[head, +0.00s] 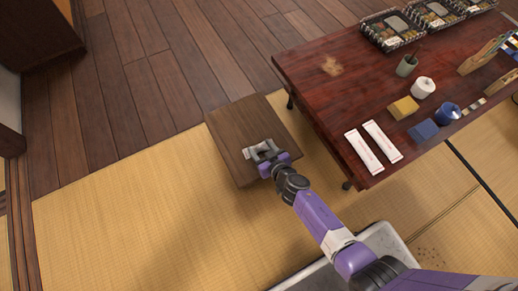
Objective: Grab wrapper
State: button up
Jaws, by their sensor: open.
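A small whitish piece (247,153), which looks like a wrapper, lies on the low brown wooden stand (237,121). My gripper (258,151) is open over the stand, right at this piece. Its fingers partly cover the piece, and I cannot tell whether they touch it. Two long white paper packets (363,151) lie side by side on the dark red table, well to the right of my gripper.
The dark red table (330,100) stands at the right. It holds food trays (391,31), a green cup (406,66), a white roll (422,88), a yellow block (404,108) and a blue cup (447,113). Tatami (130,220) at the left is clear.

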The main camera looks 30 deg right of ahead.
aim_at(261, 152)
jog(key=shift+c, duration=0.4)
grip_shut()
notch_tip(261, 152, up, 20)
jog(key=p, duration=2)
